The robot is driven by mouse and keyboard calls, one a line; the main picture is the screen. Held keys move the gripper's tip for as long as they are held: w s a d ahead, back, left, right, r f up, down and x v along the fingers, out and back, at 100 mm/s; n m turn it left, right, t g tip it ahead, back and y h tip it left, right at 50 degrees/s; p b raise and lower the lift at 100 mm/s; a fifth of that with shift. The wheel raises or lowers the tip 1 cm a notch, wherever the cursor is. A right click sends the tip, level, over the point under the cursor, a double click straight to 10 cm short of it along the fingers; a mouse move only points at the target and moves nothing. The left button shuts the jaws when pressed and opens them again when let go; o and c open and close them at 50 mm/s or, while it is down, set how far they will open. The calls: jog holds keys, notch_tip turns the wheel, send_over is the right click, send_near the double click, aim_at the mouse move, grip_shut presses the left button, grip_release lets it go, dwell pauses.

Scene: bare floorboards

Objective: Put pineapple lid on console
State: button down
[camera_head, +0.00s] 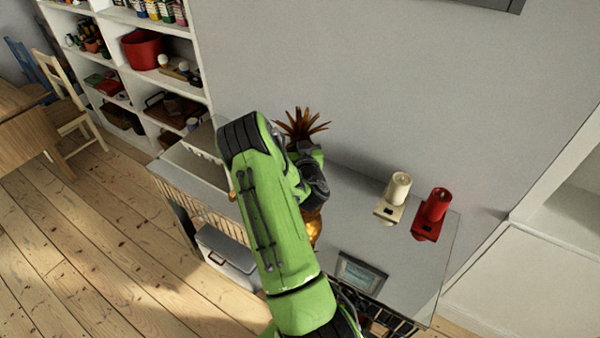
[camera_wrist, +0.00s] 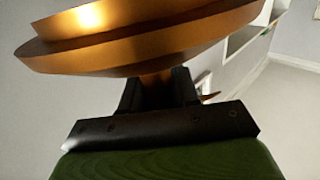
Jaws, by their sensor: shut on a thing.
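The pineapple lid shows its spiky reddish-brown leaves (camera_head: 303,124) just beyond my gripper in the head view. In the wrist view its broad gold rim (camera_wrist: 150,40) fills the top. My gripper (camera_wrist: 158,90) is shut on the narrow part of the lid beside the gold rim. My green arm hides most of the gripper in the head view. A gold piece, likely the pineapple body (camera_head: 314,226), shows partly behind my arm, over the console. The console (camera_head: 400,262) is a long grey-topped table against the wall. I cannot tell whether the lid touches anything below.
A pale tray (camera_head: 203,140) is at the left end. Console top between my arm and the candles is clear.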

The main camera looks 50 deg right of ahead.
notch_tip(320, 180, down, 8)
jog(key=b, duration=0.3)
jog(key=shift+r, duration=0.2)
jog(key=c, duration=0.8)
grip_release()
jog(key=shift+r, duration=0.1)
jog(key=shift+c, duration=0.2)
